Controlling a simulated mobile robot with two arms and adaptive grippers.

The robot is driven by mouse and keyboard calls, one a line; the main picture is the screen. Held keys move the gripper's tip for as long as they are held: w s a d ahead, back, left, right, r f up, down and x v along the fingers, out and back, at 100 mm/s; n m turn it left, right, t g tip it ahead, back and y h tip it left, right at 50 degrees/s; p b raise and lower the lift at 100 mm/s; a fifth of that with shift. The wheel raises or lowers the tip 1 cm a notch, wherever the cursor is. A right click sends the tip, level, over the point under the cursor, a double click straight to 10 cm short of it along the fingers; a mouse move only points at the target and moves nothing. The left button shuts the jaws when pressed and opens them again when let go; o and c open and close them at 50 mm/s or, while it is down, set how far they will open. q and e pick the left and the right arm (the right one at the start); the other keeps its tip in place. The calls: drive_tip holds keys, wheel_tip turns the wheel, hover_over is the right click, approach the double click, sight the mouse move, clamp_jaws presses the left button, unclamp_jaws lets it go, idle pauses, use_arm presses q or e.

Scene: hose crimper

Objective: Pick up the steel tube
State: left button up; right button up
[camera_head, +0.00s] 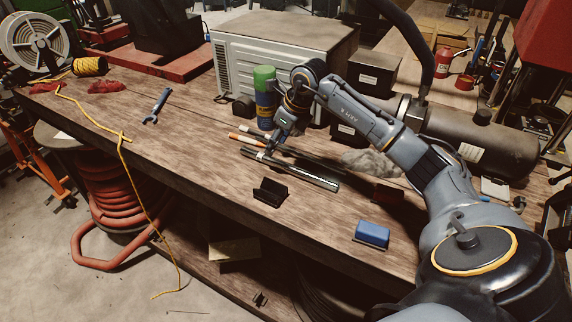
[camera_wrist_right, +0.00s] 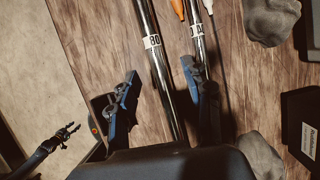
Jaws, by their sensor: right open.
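A long shiny steel tube (camera_head: 300,173) lies on the wooden workbench. In the right wrist view the steel tube (camera_wrist_right: 158,62) runs between my right gripper's fingers and carries a white label. My right gripper (camera_head: 271,149) points down over the tube; in the wrist view the gripper (camera_wrist_right: 159,72) is open, one finger on each side. Whether a finger touches the tube I cannot tell. A second tube (camera_wrist_right: 196,38) lies alongside, partly behind the right-hand finger. A small dark claw, apparently my left gripper (camera_wrist_right: 68,134), shows at the lower left of the wrist view; its opening is unclear.
A small black holder (camera_head: 270,192) and a blue block (camera_head: 372,234) lie nearer the bench's front edge. A green-topped cylinder (camera_head: 264,95) stands behind the gripper. Orange-handled tools (camera_head: 245,139) and grey cloth (camera_head: 370,163) lie close by. The bench's left part is mostly clear around a wrench (camera_head: 157,106).

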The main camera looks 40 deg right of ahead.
sight(272, 158)
drive_tip(key=shift+w+a+f+p, duration=0.1)
drive_tip(key=shift+a+f+p, duration=0.1)
drive_tip(key=shift+f+p, duration=0.3)
drive_tip(key=shift+a+f+p, duration=0.2)
drive_tip(key=shift+f+p, duration=0.05)
drive_tip(key=shift+f, duration=0.35)
drive_tip(key=shift+p+x, duration=0.35)
drive_tip(key=shift+x, duration=0.9)
drive_tip(key=shift+w+f, duration=0.1)
drive_tip(key=shift+f, duration=0.35)
drive_tip(key=shift+c, duration=0.2)
use_arm(q)
drive_tip(key=shift+w+d+r, duration=0.1)
drive_tip(key=shift+w+r, duration=1.05)
drive_tip(key=shift+r, duration=0.1)
use_arm(e)
clamp_jaws()
